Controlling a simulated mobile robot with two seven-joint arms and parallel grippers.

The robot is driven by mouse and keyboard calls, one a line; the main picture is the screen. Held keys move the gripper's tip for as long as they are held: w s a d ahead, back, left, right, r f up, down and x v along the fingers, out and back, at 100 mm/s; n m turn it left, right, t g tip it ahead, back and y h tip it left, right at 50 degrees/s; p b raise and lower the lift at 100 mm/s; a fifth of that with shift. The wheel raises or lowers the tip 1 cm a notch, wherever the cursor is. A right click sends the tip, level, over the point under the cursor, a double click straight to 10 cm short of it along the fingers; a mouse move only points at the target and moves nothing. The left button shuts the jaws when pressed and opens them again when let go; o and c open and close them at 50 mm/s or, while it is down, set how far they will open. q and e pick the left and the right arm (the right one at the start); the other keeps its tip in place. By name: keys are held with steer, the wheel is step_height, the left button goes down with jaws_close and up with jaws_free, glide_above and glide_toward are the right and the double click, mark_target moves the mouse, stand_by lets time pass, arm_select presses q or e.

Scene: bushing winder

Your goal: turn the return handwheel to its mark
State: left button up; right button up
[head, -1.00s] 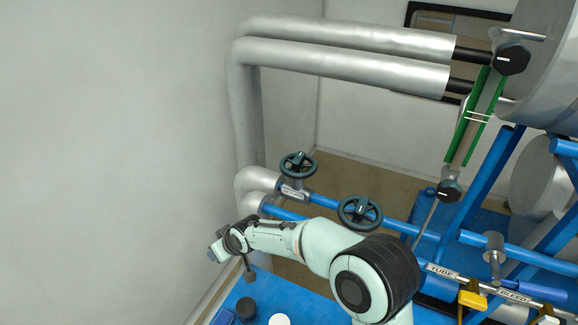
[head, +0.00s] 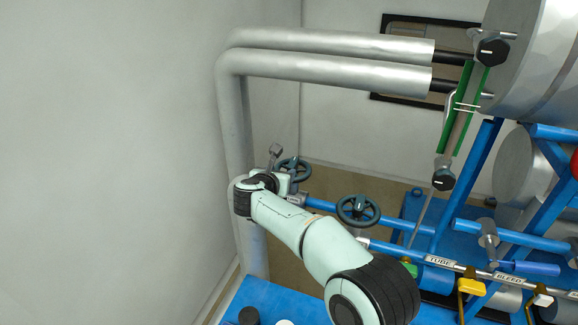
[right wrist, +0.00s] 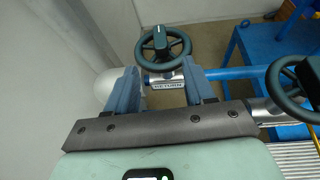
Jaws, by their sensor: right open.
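The return handwheel (right wrist: 162,45) is a dark teal spoked wheel in the right wrist view, above a valve body with a RETURN label (right wrist: 167,85). A dark block with a small light line stands at its hub. In the head view the wheel (head: 294,169) is partly hidden by my right wrist. My right gripper (right wrist: 159,82) is open, its two blue-grey fingers apart. In the wrist picture the fingertips flank the valve below the wheel, and nothing is held. I cannot tell whether they touch it. My left gripper is not in view.
A second dark handwheel (head: 358,210) stands to the right, close to my right forearm. Silver pipes (head: 330,72) and a wall are on the left. Blue pipes (head: 400,222), a valve rack with TUBE and BLEED labels (head: 508,278) and a blue table (head: 275,291) are nearby.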

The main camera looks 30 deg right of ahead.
mark_target(293, 163)
steer(key=p+x, duration=0.4)
steer(key=x, duration=0.8)
steer(key=shift+w+d, duration=0.2)
steer(key=shift+w, duration=0.15)
steer(key=shift+w+d+f, duration=0.15)
steer(key=shift+f, duration=0.1)
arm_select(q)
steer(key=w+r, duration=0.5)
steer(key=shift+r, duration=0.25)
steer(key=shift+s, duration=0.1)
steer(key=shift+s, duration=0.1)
arm_select(e)
steer(key=c, duration=1)
